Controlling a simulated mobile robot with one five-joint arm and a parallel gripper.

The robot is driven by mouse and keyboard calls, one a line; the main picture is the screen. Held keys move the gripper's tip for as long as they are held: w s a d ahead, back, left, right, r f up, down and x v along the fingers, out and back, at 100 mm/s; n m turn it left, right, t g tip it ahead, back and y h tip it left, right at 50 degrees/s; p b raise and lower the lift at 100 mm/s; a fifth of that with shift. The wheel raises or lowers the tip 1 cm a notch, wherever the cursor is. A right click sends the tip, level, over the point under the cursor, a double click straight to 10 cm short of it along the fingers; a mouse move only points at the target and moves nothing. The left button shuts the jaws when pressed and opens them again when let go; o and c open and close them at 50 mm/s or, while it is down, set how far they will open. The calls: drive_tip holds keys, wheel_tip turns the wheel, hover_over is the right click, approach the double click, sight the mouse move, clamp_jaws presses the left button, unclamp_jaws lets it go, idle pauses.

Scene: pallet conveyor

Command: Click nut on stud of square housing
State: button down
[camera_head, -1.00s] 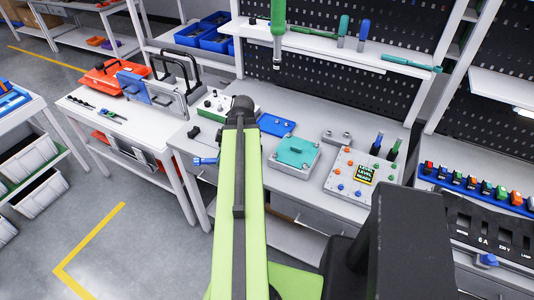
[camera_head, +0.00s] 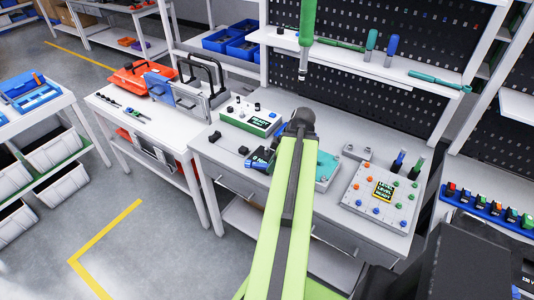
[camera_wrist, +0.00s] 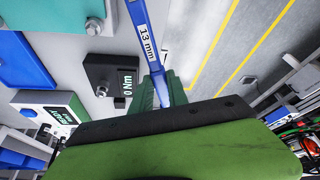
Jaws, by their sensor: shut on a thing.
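My gripper (camera_wrist: 163,88) is shut on a blue wrench (camera_wrist: 143,40) with a white "13 mm" label. The wrench runs up out of the wrist view, so its far end is hidden. Which one is the square housing I cannot tell. In the head view my arm hides the gripper.
A black block (camera_wrist: 108,72) with a "0 Nm" display sits close beside the wrench. A white-green box (camera_head: 250,119) and a knobbed panel (camera_head: 381,195) stand on the bench. A green hanging tool (camera_head: 307,35) is above. Floor is open at left.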

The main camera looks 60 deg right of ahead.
sight(263, 166)
drive_tip(key=w+r+n+p, duration=0.2)
drive_tip(key=w+r+n+g+y+p, duration=0.1)
drive_tip(key=r+n+p, duration=0.1)
drive_tip(key=n, duration=0.1)
drive_tip(key=shift+w+a+y, duration=0.1)
drive_tip(key=shift+w+y, duration=0.2)
drive_tip(key=shift+w, duration=0.05)
drive_tip(key=shift+w+a+n, duration=0.1)
drive_tip(key=shift+w+n, duration=0.05)
drive_tip(key=shift+n, duration=0.25)
drive_tip(key=shift+a+f, duration=0.15)
drive_tip(key=shift+f, duration=0.1)
wheel_tip(263, 166, down, 5)
drive_tip(key=b, duration=0.6)
drive_tip(key=shift+f, duration=0.2)
drive_tip(key=shift+f+b, duration=0.4)
drive_tip(key=shift+f, duration=0.05)
drive_tip(key=shift+w+d+m, duration=0.6)
drive_tip(key=shift+d+m, duration=0.1)
drive_tip(key=shift+m, duration=0.2)
idle(1.3)
drive_tip(key=shift+s+a+n, duration=0.2)
drive_tip(key=shift+n, duration=0.1)
drive_tip(key=shift+r, duration=0.1)
